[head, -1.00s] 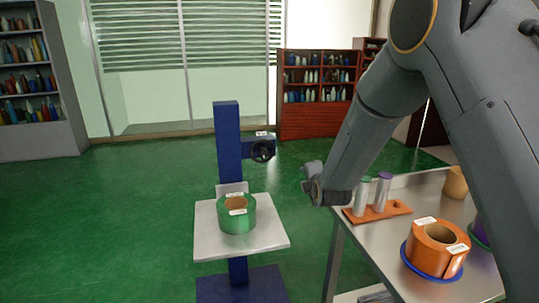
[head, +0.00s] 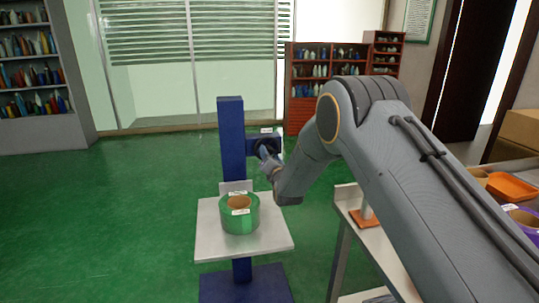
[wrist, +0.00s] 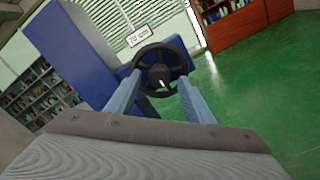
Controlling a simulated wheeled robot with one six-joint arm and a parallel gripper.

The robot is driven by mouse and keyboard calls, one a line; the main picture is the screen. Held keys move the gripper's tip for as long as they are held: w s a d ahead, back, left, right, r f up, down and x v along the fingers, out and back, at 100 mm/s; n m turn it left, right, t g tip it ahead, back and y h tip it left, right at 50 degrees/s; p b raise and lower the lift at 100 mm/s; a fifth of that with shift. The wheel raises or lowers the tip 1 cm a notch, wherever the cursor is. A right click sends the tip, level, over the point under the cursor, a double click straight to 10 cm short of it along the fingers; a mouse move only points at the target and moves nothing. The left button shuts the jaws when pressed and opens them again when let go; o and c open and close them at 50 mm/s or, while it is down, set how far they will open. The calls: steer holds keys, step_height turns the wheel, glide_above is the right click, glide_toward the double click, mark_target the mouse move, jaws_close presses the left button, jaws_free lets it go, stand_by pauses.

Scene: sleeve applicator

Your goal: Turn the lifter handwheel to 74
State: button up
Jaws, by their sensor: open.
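The lifter is a blue column (head: 231,135) with a light grey platform (head: 272,243) low on its front. Its black handwheel (wrist: 150,53) fills the middle of the wrist view, on the side of a blue box. A white label (wrist: 138,36) beside it seems to read 70 cm. My gripper (wrist: 160,82) is open, its two blue-grey fingers on either side of the wheel's lower part. I cannot tell whether they touch the rim.
A green roll (head: 239,218) with a brown core sits on the platform. A metal table (head: 345,205) with an orange tray (head: 511,187) stands to the right, partly behind my arm. Shelves line the back. The green floor at left is clear.

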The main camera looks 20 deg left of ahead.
steer(key=shift+w+a, duration=0.4)
steer(key=shift+w, duration=0.1)
steer(key=c, duration=1.1)
steer(key=shift+o, duration=0.3)
steer(key=shift+m, duration=0.4)
